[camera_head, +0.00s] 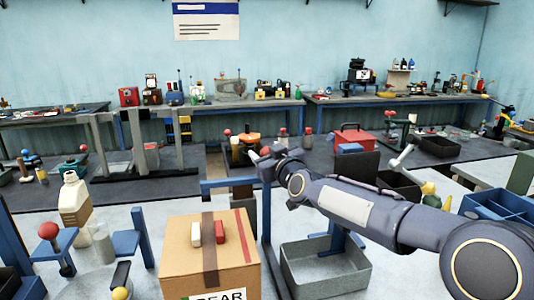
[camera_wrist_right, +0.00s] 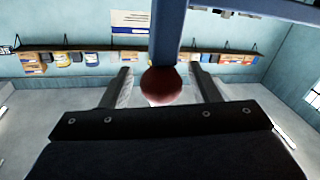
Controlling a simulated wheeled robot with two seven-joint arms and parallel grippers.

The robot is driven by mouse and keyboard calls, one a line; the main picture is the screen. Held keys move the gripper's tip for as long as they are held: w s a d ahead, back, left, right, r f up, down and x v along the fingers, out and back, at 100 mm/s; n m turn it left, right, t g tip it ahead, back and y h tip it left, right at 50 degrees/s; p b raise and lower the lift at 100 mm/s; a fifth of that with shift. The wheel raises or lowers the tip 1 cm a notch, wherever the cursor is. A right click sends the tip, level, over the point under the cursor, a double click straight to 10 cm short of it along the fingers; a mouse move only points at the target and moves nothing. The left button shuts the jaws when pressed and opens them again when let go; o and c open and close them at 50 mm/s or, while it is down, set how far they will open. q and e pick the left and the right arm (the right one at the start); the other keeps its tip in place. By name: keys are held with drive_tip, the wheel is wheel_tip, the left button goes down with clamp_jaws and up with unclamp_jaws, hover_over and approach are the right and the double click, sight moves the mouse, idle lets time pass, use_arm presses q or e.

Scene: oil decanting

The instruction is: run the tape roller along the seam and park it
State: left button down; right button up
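A cardboard box (camera_head: 182,262) stands at the front centre with a brown tape strip (camera_head: 209,272) along its top seam. A small white and red piece (camera_head: 208,232) rests on top of it; I cannot tell whether it is the tape roller. My right gripper (camera_head: 264,160) is behind and above the box, beside a blue stand (camera_head: 228,184). In the right wrist view it (camera_wrist_right: 162,84) is open, with a dark red ball (camera_wrist_right: 161,85) showing between its spread fingers and a gap on both sides. A blue post (camera_wrist_right: 166,35) meets the ball. My left gripper is out of view.
A grey bin (camera_head: 325,279) sits right of the box. A red-knobbed tool (camera_head: 48,231) stands at a blue bracket on the left, near a beige jug (camera_head: 75,205). A blue divided tray (camera_head: 497,212) is at the right. Cluttered benches line the back wall.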

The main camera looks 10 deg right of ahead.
drive_tip(key=b+v, duration=0.1)
drive_tip(key=v, duration=0.6)
drive_tip(key=shift+s, duration=0.4)
drive_tip(key=shift+d, duration=0.1)
drive_tip(key=s+d+f+m+g+p, duration=0.1)
drive_tip(key=s+f+g, duration=0.3)
drive_tip(key=s, duration=0.8)
drive_tip(key=s+d+f+m+g+p, duration=0.2)
drive_tip(key=s+f+m+g, duration=0.1)
drive_tip(key=s+f, duration=0.6)
drive_tip(key=s+d+f+m+g+p, duration=0.1)
drive_tip(key=s+f+g, duration=0.4)
drive_tip(key=s, duration=1.1)
drive_tip(key=shift+d+f+m+p, duration=0.4)
drive_tip(key=shift+f+m, duration=0.3)
drive_tip(key=shift+m, duration=0.1)
